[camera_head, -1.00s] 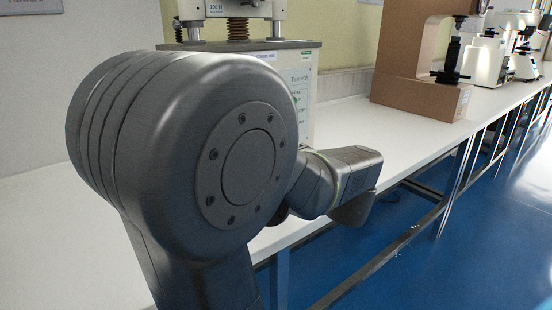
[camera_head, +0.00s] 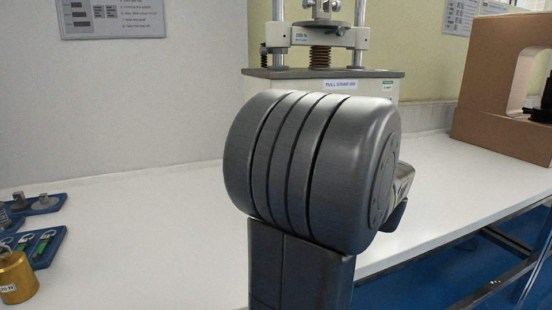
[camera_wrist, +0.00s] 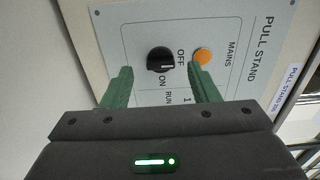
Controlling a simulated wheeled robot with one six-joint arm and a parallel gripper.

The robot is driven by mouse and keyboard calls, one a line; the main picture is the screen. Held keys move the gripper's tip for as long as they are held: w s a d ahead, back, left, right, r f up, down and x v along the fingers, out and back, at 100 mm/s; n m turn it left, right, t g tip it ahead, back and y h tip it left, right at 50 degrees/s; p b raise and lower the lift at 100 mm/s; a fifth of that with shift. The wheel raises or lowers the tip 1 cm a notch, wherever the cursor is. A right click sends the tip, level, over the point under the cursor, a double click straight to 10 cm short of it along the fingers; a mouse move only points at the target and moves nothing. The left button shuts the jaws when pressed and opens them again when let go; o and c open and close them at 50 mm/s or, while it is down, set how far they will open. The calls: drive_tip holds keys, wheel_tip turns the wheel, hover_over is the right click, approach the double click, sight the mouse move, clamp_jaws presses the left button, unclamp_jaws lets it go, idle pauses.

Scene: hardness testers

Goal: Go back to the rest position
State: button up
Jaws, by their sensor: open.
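My gripper (camera_wrist: 162,88) shows in the wrist view with its two green fingers apart and nothing between them. Beyond the fingers is the pull stand's control panel (camera_wrist: 225,45), with a black OFF/ON knob (camera_wrist: 160,60) and an orange MAINS button (camera_wrist: 203,56). The knob appears between the fingertips in the picture; the gap in depth cannot be told. In the head view my arm hides most of the pull stand (camera_head: 322,74), and my gripper is not visible there.
A white bench (camera_head: 130,225) runs along the wall. Blue trays (camera_head: 40,245) and a brass weight (camera_head: 16,277) are at the left. The bench is clear between the trays and my arm.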

drive_tip(key=x, duration=0.2)
drive_tip(key=shift+w+a, duration=0.1)
drive_tip(key=shift+w, duration=0.15)
drive_tip(key=p+v, duration=0.2)
drive_tip(key=v, duration=1.2)
drive_tip(key=w+a+m+p, duration=0.5)
drive_tip(key=w+m+p, duration=0.3)
drive_tip(key=w+p, duration=0.5)
drive_tip(key=shift+r+p, duration=0.3)
drive_tip(key=shift+p, duration=0.45)
drive_tip(key=m+p, duration=0.7)
drive_tip(key=p, duration=0.7)
idle(0.4)
